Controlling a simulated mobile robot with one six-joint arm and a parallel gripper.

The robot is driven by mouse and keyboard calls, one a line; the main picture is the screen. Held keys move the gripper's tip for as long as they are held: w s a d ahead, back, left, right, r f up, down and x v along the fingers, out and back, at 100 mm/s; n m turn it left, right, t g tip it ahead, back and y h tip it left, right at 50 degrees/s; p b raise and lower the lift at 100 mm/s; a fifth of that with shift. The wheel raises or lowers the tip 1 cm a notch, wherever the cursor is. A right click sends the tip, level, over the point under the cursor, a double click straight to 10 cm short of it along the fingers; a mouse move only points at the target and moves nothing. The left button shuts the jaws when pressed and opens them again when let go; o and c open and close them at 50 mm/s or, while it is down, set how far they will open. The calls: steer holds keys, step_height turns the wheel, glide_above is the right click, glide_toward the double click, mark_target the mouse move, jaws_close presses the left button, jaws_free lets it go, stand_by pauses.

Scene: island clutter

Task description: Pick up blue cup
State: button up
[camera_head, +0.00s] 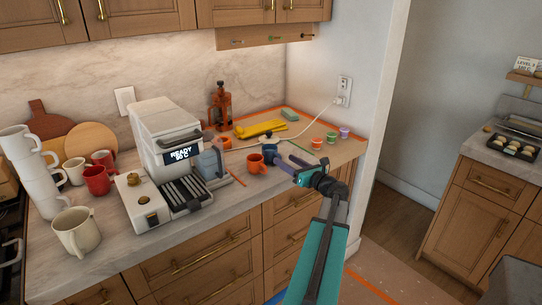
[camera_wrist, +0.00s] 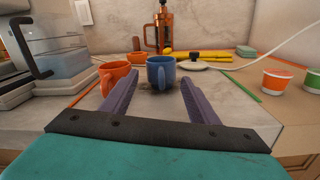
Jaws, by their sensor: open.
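The blue cup (camera_wrist: 161,73) stands upright on the counter in the wrist view, straight ahead of my gripper (camera_wrist: 157,92). Its handle faces away at the top. The two purple fingers are spread apart, with the cup centred just beyond or between their tips; I cannot tell which. In the head view the blue cup (camera_head: 270,150) is partly hidden by my gripper (camera_head: 281,158), which reaches in from the right. An orange cup (camera_wrist: 115,77) stands just left of the blue cup, close to the left finger. It also shows in the head view (camera_head: 256,164).
A coffee machine (camera_head: 168,150) stands to the left, with stacked white cups (camera_head: 42,172) beyond. Behind the blue cup are an orange press (camera_wrist: 165,27) and yellow items (camera_wrist: 208,55). Small colored tubs (camera_wrist: 278,78) stand at right. A white cord (camera_head: 309,108) crosses the counter.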

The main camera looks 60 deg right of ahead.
mark_target(278, 155)
steer(key=shift+w+d, duration=0.2)
steer(key=shift+w, duration=0.4)
steer(key=shift+w, duration=0.1)
steer(key=shift+p+x, duration=0.9)
steer(key=shift+x, duration=1.6)
steer(key=shift+d, duration=0.15)
jaws_close()
